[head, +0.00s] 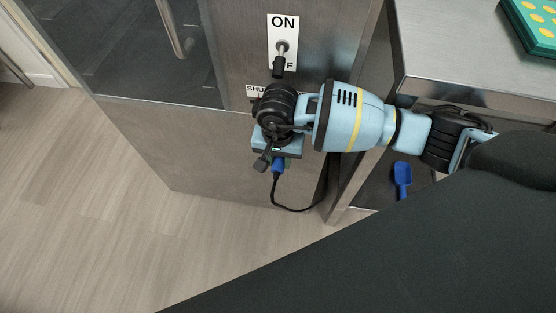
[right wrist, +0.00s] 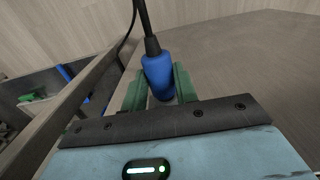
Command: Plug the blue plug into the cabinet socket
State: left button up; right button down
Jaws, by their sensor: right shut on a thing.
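The blue plug (head: 278,165) shows just below my right gripper (head: 281,158) in the head view, in front of the lower part of the metal cabinet (head: 190,145). In the right wrist view the blue plug (right wrist: 158,75) sits between the two green fingers of my right gripper (right wrist: 160,88), which is shut on it. A black cable (head: 277,190) runs from the plug, hangs down and curves to the right. I cannot make out the cabinet socket; my right wrist covers part of the cabinet front. My left gripper is not in view.
An ON/OFF switch plate (head: 283,32) with a black lever is above my right wrist. A partly hidden label (head: 255,90) is beside it. To the right are a metal counter (head: 450,50), a green tray with yellow shapes (head: 530,22) and a blue scoop (head: 402,175). The floor at left is clear.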

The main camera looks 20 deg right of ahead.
jog(key=c, duration=1)
grip_release()
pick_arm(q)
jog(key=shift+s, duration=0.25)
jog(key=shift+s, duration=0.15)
